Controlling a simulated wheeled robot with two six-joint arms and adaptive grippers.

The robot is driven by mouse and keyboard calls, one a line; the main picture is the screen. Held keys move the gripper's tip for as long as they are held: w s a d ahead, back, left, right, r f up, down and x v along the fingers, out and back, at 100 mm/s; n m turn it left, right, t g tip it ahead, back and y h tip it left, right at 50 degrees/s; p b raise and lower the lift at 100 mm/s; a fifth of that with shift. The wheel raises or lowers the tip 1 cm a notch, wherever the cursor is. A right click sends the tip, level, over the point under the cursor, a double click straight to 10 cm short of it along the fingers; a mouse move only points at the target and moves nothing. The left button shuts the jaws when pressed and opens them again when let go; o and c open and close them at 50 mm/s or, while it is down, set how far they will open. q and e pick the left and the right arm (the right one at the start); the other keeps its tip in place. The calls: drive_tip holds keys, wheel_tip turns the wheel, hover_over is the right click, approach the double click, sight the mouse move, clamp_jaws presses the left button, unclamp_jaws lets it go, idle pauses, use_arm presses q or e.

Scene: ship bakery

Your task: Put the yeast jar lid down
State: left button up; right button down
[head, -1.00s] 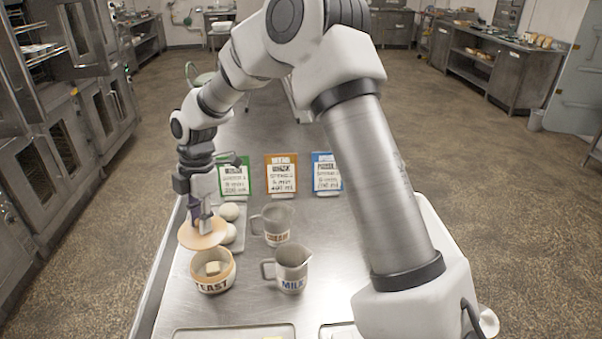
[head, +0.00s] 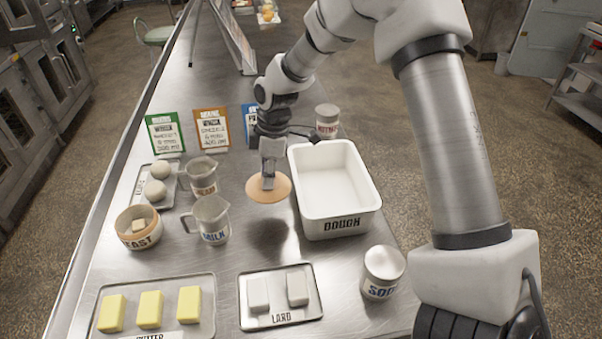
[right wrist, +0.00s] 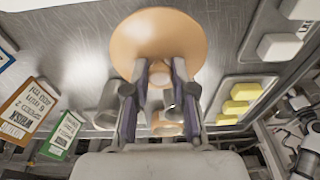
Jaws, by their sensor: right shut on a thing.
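The yeast jar lid (head: 266,191) is a round, flat, peach-coloured disc. My right gripper (head: 268,182) is shut on its knob and holds it over the steel counter, between the milk jug and the dough tub; a dark shadow lies on the counter in front of it. In the right wrist view the lid (right wrist: 158,42) lies across the ends of the two fingers (right wrist: 159,75). The open yeast jar (head: 138,232) stands at the left with a pale block inside. My left gripper is not in view.
The white dough tub (head: 357,224) is close on the right. The milk jug (head: 211,218) and another jug (head: 201,174) stand left. The butter tray (head: 211,291), lard tray (head: 319,297) and a soda jar (head: 381,272) are in front. Bare counter (head: 262,250) lies below the lid.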

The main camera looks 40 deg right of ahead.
drive_tip(key=p, duration=0.1)
hover_over(266, 215)
wheel_tip(266, 215, down, 5)
drive_tip(key=shift+f, duration=0.2)
drive_tip(key=f, duration=0.1)
drive_tip(key=f+p, duration=0.1)
drive_tip(key=f, duration=0.2)
drive_tip(key=shift+s+d, duration=0.25)
drive_tip(key=shift+d, duration=0.15)
drive_tip(key=shift+f, duration=0.2)
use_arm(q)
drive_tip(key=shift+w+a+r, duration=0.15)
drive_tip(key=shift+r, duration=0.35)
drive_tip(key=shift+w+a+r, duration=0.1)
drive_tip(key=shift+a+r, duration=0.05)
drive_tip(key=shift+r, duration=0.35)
use_arm(e)
drive_tip(key=shift+w+a, duration=0.15)
drive_tip(key=shift+f, duration=0.2)
drive_tip(key=c, duration=1)
unclamp_jaws()
drive_tip(key=shift+r, duration=0.1)
drive_tip(key=shift+c, duration=0.2)
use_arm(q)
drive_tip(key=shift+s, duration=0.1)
use_arm(e)
drive_tip(key=shift+o, duration=0.4)
drive_tip(key=shift+r, duration=0.1)
